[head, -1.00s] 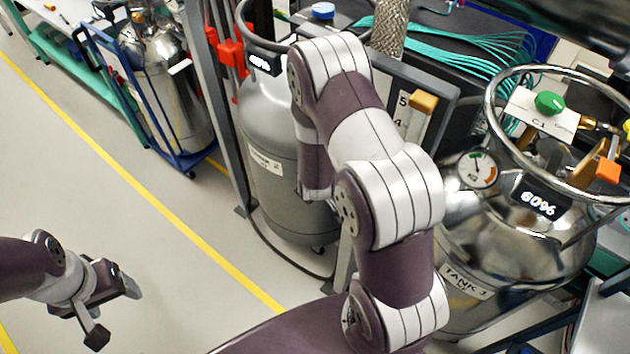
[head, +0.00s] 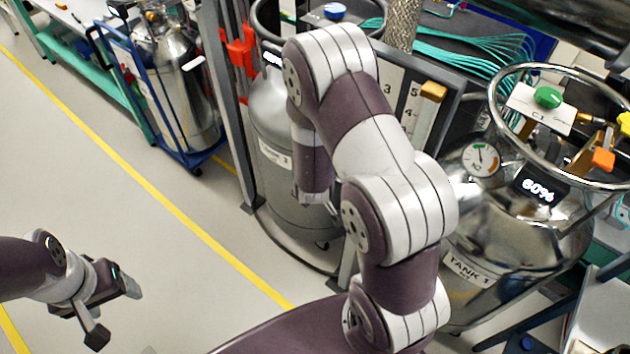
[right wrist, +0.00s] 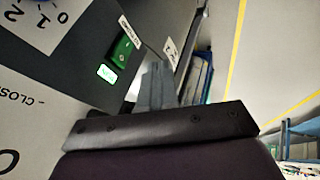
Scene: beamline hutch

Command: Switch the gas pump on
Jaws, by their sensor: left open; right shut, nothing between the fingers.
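In the right wrist view a green switch (right wrist: 122,48) sits on a dark grey panel, with a small label beside it too blurred to read. A small lamp (right wrist: 107,74) next to the switch glows green. I cannot tell for sure that this is the gas pump's switch. My right gripper (right wrist: 158,85) is shut and empty, its fingers beside the switch and lamp with no clear contact. In the head view that gripper is hidden behind my right arm. My left gripper (head: 115,312) is open and empty over the floor at lower left.
TANK 1 (head: 468,268), with a ring handle and gauge (head: 481,158), stands at right. A grey tank (head: 275,185) stands behind my right arm, beside a grey post (head: 228,110). A blue cart (head: 188,155) carries another tank. The floor at left is clear.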

